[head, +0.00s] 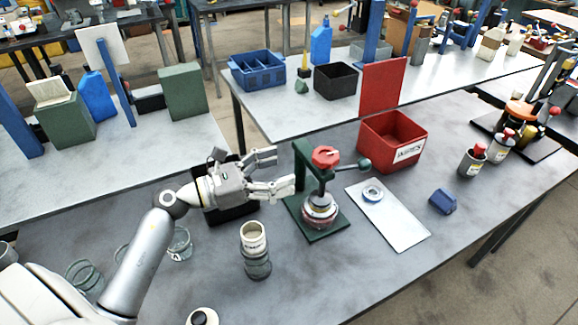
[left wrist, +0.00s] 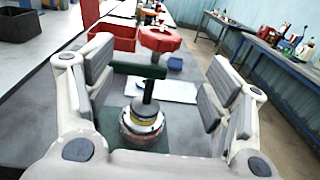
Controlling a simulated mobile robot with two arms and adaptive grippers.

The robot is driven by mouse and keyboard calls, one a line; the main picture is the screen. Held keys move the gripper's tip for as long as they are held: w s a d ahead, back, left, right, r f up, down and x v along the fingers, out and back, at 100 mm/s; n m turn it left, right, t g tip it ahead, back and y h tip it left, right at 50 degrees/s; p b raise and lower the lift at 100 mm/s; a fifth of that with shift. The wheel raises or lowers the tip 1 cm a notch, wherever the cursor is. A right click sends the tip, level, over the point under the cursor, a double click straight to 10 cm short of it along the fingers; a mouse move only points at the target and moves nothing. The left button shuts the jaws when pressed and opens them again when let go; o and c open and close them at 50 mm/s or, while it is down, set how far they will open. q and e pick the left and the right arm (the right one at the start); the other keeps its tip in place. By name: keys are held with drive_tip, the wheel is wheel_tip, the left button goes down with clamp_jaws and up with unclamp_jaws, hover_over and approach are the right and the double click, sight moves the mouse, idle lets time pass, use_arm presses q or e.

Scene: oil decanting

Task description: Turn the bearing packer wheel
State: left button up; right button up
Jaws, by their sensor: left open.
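The bearing packer stands on a green base plate with a green frame (head: 300,166). Its red wheel (head: 325,156) sits on top, with a dark ball-ended handle (head: 364,165) at its right. A round silver and red-rimmed cup (head: 320,212) sits beneath. My left gripper (head: 284,170) is open and empty, just left of the packer, with its fingers pointing at the frame. In the left wrist view, the red wheel (left wrist: 160,39) and the packer's cup (left wrist: 143,122) show between the spread fingers, beyond the fingertips. No finger visibly touches the wheel. My right gripper is out of view.
A pale plate (head: 400,222) with a metal ring and a blue block (head: 443,201) lie right of the packer. A red bin (head: 393,138) stands behind. A jar (head: 255,250) and glass vessels stand in front and left. The front right of the table is clear.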

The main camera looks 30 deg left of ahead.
sight(327, 157)
use_arm(q)
drive_tip(key=shift+r, duration=0.1)
drive_tip(key=w+d+y+p, duration=0.1)
drive_tip(key=w+d+p, duration=0.1)
drive_tip(key=w+d, duration=0.1)
drive_tip(key=w+d+n+t+y+p, duration=0.1)
drive_tip(key=w+d+p, duration=0.2)
drive_tip(key=w+d, duration=0.1)
drive_tip(key=shift+w+d+n, duration=0.15)
drive_tip(key=shift+w+n, duration=0.15)
drive_tip(key=shift+w, duration=0.35)
drive_tip(key=shift+w+d+f, duration=0.25)
drive_tip(key=shift+w+d, duration=0.1)
drive_tip(key=shift+w, duration=0.15)
idle(0.3)
drive_tip(key=shift+c, duration=0.2)
drive_tip(key=c, duration=1)
